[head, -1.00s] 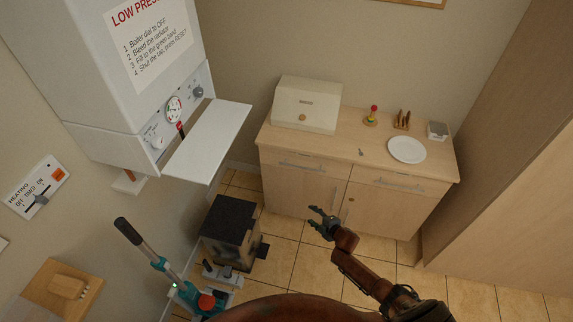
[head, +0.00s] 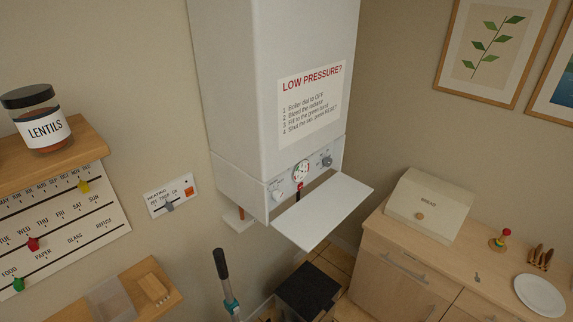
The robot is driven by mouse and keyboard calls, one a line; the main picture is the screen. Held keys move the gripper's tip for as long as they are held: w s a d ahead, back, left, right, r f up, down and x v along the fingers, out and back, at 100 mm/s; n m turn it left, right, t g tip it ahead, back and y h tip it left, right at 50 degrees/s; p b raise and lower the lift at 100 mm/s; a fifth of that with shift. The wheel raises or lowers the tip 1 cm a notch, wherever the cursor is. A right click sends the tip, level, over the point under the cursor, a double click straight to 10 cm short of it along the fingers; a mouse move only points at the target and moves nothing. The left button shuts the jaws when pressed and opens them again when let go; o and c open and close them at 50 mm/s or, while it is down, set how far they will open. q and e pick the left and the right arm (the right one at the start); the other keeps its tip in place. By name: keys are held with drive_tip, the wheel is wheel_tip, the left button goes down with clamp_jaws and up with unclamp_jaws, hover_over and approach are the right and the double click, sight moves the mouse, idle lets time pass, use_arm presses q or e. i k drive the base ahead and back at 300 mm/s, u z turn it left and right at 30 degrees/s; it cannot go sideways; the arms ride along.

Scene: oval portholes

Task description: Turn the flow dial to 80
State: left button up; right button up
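The white boiler (head: 270,80) hangs on the wall in the middle of the head view, with a "LOW PRESSURE?" notice on its front. Its control panel shows a white dial (head: 277,196) at the left, a round gauge (head: 301,170) with coloured bands in the middle, and a grey knob (head: 327,161) at the right. The markings around the dial and knob are too small to read, so I cannot tell which is the flow dial or its setting. A red-and-black part (head: 299,188) sits below the gauge. Neither of my grippers is in view.
A white flap (head: 325,210) juts out below the panel. A heating slider plate (head: 170,196) is on the wall to its left. A shelf with a lentils jar (head: 41,118) is at the far left. A wooden cabinet (head: 400,285) with a bread box (head: 430,205) stands right.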

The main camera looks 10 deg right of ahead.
sight(327, 162)
drive_tip(key=u, duration=1.25)
drive_tip(key=k, duration=0.85)
drive_tip(key=z, duration=0.8)
drive_tip(key=i, duration=0.5)
drive_tip(key=u, duration=0.05)
